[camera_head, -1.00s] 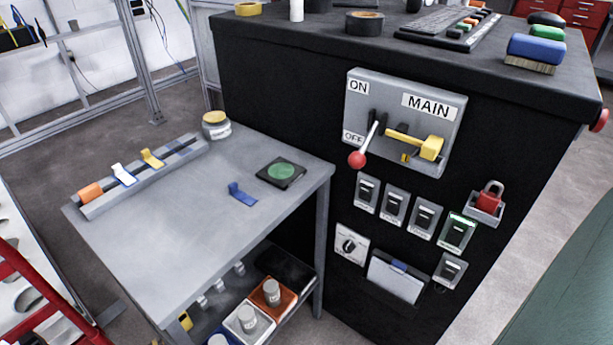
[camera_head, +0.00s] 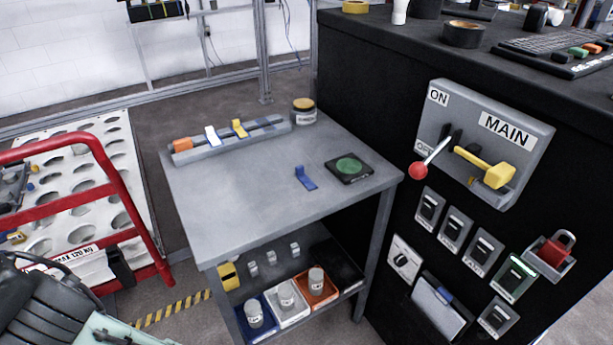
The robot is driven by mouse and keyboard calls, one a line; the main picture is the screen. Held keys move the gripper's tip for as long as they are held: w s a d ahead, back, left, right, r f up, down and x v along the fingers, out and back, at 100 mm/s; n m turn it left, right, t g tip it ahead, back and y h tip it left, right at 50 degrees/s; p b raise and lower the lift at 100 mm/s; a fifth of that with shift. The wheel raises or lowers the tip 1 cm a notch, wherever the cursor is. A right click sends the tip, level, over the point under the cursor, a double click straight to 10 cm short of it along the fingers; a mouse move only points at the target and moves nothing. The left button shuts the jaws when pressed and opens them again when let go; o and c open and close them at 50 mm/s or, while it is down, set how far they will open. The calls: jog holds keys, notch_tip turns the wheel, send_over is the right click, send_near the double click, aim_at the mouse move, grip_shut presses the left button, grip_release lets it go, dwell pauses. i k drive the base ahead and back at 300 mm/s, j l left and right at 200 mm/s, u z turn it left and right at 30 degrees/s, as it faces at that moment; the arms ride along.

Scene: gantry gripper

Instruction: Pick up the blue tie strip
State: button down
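The blue tie strip (camera_head: 306,179) lies on the grey table top, a small bent blue piece with one end raised. It is left of a black square pad with a green disc (camera_head: 349,168). Nothing touches it. The grey table (camera_head: 240,205) stands against the black cabinet. A grey rack (camera_head: 263,139) at the table's back edge holds an orange, a white-and-blue and a yellow piece. My gripper is not clearly visible; only dark and pale green parts, perhaps of my arm, show at the lower left.
A jar (camera_head: 304,111) stands at the table's back corner. The black cabinet (camera_head: 400,110) with a MAIN switch panel (camera_head: 520,150) blocks the right. A red-railed cart (camera_head: 110,185) stands at left. The lower shelf holds bins with small jars. The front table top is clear.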

aim_at(305, 181)
jog(key=i+j+u, duration=0.25)
jog(key=j, duration=0.15)
jog(key=i+j, duration=0.1)
jog(key=i, duration=0.2)
jog(key=i+j+u, duration=0.1)
jog(key=i, duration=0.2)
